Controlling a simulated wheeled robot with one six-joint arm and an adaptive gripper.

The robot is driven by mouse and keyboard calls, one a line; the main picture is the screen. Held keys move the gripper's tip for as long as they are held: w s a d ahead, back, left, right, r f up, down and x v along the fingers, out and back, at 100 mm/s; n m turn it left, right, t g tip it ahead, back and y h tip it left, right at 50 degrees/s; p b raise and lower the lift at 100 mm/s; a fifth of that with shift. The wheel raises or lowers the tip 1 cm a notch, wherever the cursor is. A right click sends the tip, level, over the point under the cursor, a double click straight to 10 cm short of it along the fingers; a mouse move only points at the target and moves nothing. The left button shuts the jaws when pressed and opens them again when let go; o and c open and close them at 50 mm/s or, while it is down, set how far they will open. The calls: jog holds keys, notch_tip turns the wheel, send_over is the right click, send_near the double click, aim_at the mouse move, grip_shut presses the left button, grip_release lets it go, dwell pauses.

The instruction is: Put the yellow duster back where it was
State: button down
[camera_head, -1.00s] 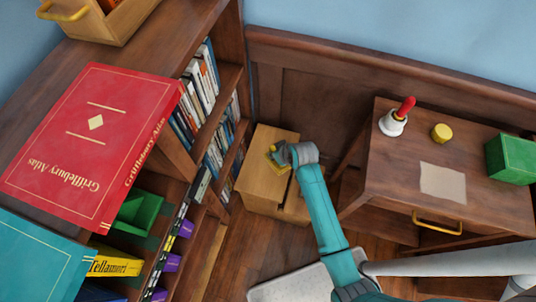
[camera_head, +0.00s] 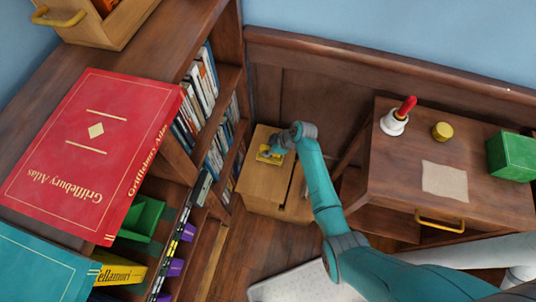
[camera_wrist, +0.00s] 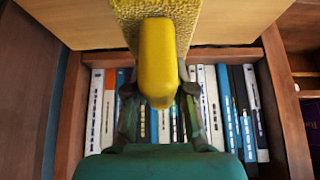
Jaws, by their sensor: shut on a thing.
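In the wrist view my gripper (camera_wrist: 158,98) is shut on the smooth yellow handle of the duster (camera_wrist: 157,45). The duster's rough yellow pad lies behind the handle, against the pale wood of the box (camera_wrist: 235,22). I cannot tell whether the pad touches the box.
The bookcase (camera_head: 170,150) stands close on the left, with rows of books (camera_head: 212,150) in it; book spines also show in the wrist view (camera_wrist: 235,110). At right a wooden desk (camera_head: 390,170) holds a red-handled bell (camera_head: 396,120), a yellow tin (camera_head: 441,131) and a green box (camera_head: 512,157).

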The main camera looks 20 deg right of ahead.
jog(key=shift+f, duration=2.15)
jog(key=c, duration=1)
grip_release()
jog(key=shift+f, duration=0.1)
jog(key=v, duration=1.2)
